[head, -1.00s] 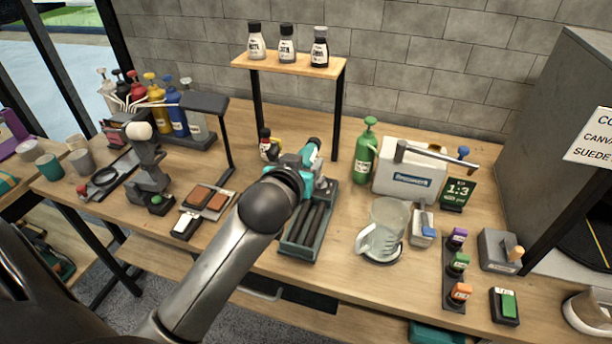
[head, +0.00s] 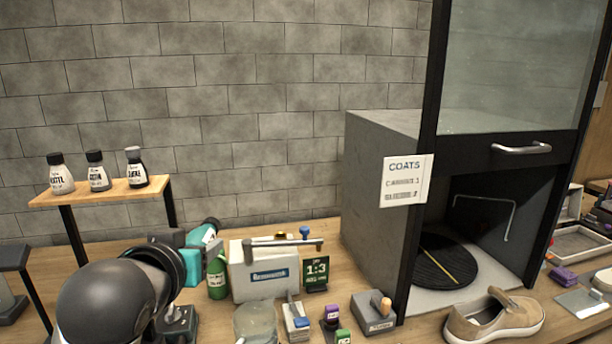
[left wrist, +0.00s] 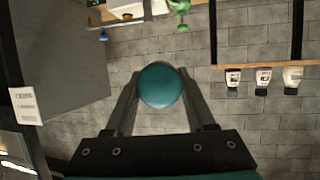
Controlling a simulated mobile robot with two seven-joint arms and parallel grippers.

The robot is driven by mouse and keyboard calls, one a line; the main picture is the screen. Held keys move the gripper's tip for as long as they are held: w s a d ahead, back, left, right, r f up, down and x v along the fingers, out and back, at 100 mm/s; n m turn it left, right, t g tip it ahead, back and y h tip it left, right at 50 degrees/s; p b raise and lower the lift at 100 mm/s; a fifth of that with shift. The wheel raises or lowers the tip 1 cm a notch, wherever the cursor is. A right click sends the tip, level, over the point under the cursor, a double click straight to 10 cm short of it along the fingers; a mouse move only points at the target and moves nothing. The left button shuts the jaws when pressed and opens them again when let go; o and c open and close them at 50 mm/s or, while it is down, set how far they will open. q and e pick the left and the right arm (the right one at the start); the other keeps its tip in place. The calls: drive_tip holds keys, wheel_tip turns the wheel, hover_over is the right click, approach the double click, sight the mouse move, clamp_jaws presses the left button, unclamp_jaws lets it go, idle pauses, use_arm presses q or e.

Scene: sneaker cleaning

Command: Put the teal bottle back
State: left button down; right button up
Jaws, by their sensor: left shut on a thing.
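My left gripper (head: 198,242) reaches in from the lower left of the head view, in front of the wall and just left of the green bottle. In the left wrist view, its two fingers (left wrist: 160,78) are closed on the teal bottle (left wrist: 160,86). That view shows the bottle as a round teal end between the fingers. In the head view, a teal piece with a dark end, apparently the teal bottle (head: 202,234), shows tilted beside the gripper, partly hidden by it. My right gripper is in neither view.
A green bottle (head: 217,278) and a white case (head: 265,270) stand close right of my gripper. A raised shelf (head: 100,192) with three small bottles is at left. A grey booth (head: 385,240) with a turntable and a beige sneaker (head: 490,318) are at right.

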use_arm(q)
drive_tip(key=shift+s+d+r, duration=0.3)
drive_tip(key=shift+d+r, duration=0.05)
drive_tip(key=shift+d, duration=0.2)
drive_tip(key=shift+w+a+f, duration=0.15)
drive_tip(key=shift+a+f, duration=0.05)
drive_tip(key=shift+a, duration=0.15)
drive_tip(key=a+f+n+y+p, duration=0.3)
drive_tip(key=a+f+p, duration=0.3)
drive_tip(key=a, duration=0.5)
wheel_tip(320, 180, down, 2)
drive_tip(key=shift+s+a+f+g+y+p, duration=0.15)
drive_tip(key=shift+s+a+g+y+p, duration=0.15)
drive_tip(key=shift+s+a+p, duration=0.05)
wheel_tip(320, 180, down, 20)
drive_tip(key=b, duration=0.5)
drive_tip(key=shift+r, duration=0.2)
